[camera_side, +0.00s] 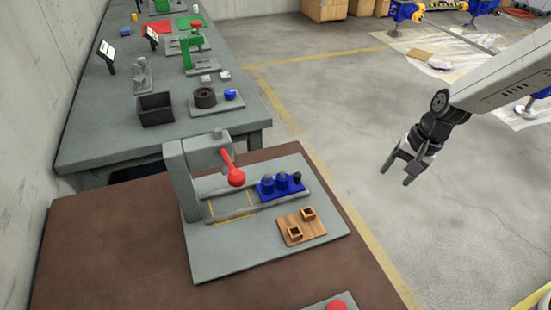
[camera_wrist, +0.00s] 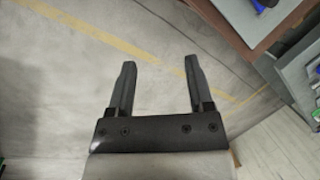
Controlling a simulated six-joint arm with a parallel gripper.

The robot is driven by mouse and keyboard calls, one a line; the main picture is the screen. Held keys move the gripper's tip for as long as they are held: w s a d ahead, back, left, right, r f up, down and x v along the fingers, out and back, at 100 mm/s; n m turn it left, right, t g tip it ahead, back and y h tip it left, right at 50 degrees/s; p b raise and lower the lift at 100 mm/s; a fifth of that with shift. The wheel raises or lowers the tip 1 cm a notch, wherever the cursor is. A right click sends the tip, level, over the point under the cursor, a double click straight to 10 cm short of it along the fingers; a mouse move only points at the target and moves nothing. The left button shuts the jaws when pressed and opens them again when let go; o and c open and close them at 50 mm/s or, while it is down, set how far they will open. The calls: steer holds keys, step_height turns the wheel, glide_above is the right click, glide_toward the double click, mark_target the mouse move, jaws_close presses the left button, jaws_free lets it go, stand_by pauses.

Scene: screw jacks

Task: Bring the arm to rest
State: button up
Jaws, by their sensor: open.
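My gripper (camera_side: 396,172) hangs at the right of the side view, over the open floor and clear of the brown table (camera_side: 110,240). Its two dark fingers are apart with nothing between them. In the wrist view my gripper (camera_wrist: 156,75) also shows open and empty, with only grey floor and a yellow line behind the fingers. My arm reaches in from the right edge of the side view.
On the brown table, a grey press with a red-knobbed lever (camera_side: 236,177) stands near a blue block with pegs (camera_side: 281,187) and a wooden board (camera_side: 302,227). A grey bench (camera_side: 95,150) with several items stands behind. Floor around my gripper is free.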

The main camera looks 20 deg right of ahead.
steer(key=s+d+r+n+h, duration=0.1)
steer(key=s+d+n, duration=0.1)
steer(key=s+n, duration=0.2)
steer(key=s+d+r+n+t+h, duration=0.1)
steer(key=s+d+n, duration=0.2)
steer(key=s+n, duration=0.2)
steer(key=shift+s+d+h, duration=0.3)
steer(key=shift+s+h, duration=0.1)
steer(key=shift+s, duration=0.5)
stand_by(0.5)
